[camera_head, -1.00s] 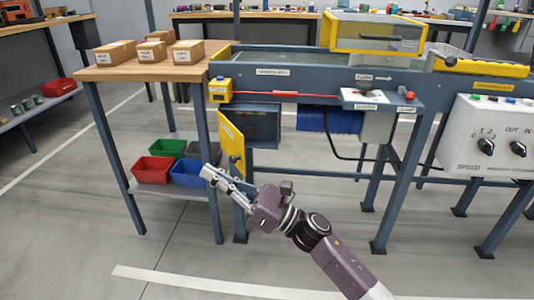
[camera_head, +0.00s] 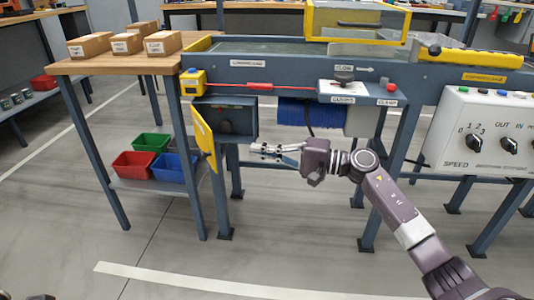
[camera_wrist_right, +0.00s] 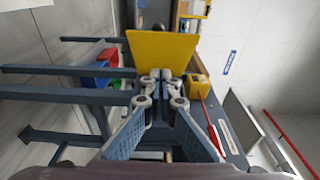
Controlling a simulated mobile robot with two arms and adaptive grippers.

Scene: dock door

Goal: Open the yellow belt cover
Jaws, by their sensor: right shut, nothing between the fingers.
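A yellow-framed clear cover (camera_head: 357,35) with a dark handle stands over the belt (camera_head: 270,47) at the top of the head view. Lower left, a yellow door panel (camera_head: 203,130) stands swung out at the left side of a dark box (camera_head: 240,118) under the conveyor. My right gripper (camera_head: 254,150) is shut and empty, to the right of this panel and below the box. In the right wrist view the panel (camera_wrist_right: 162,52) lies just beyond the fingertips (camera_wrist_right: 160,78); contact cannot be told.
A wooden table (camera_head: 105,66) with cartons stands at left, with red (camera_head: 133,164), green and blue bins on its shelf. A white control box (camera_head: 485,135) with knobs is at right. Conveyor legs stand behind my right arm. The front floor is clear.

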